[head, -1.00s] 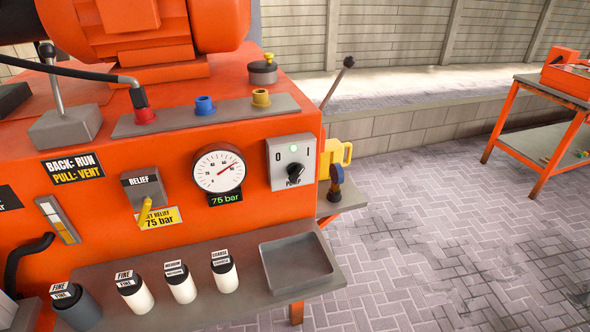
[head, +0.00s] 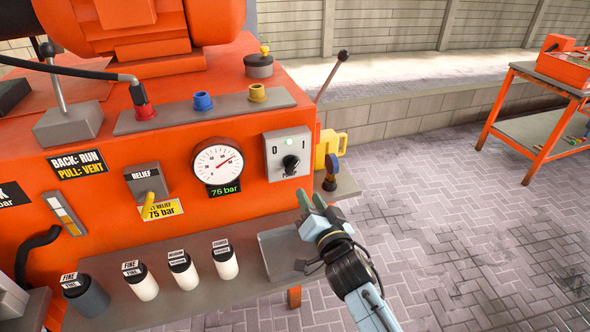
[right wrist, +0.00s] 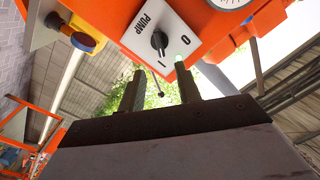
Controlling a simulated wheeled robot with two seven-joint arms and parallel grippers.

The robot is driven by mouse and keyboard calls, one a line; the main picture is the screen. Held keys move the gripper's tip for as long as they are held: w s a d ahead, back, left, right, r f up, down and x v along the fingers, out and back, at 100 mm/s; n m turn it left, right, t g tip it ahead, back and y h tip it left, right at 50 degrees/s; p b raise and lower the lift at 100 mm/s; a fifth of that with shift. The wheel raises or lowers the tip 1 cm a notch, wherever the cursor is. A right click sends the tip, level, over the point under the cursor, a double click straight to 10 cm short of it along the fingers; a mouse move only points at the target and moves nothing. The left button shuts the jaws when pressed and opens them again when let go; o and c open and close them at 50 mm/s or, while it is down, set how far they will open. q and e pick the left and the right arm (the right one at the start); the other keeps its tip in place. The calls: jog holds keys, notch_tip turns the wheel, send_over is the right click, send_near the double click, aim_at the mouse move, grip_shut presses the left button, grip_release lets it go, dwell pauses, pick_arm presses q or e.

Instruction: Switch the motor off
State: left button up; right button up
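The grey pump switch plate (head: 272,158) is on the front of the orange machine, marked 0 on the left and 1 on the right. Its black rotary knob (head: 291,164) appears turned toward the 1 side in the right wrist view (right wrist: 160,41). A green lamp (head: 287,142) on the plate glows. My right gripper (head: 317,203) is below and right of the knob, apart from it. In the right wrist view its two fingers (right wrist: 162,82) stand apart with nothing between them, facing the plate. My left gripper is not in view.
A shelf below holds several bottles and a grey tray (head: 279,251).

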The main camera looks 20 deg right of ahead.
aim_at(294, 168)
jog(key=w, duration=1.1)
jog(key=shift+w+a+b, duration=0.2)
jog(key=shift+w+b, duration=0.05)
jog(key=shift+b, duration=0.05)
jog(key=shift+c, duration=0.4)
grip_shut()
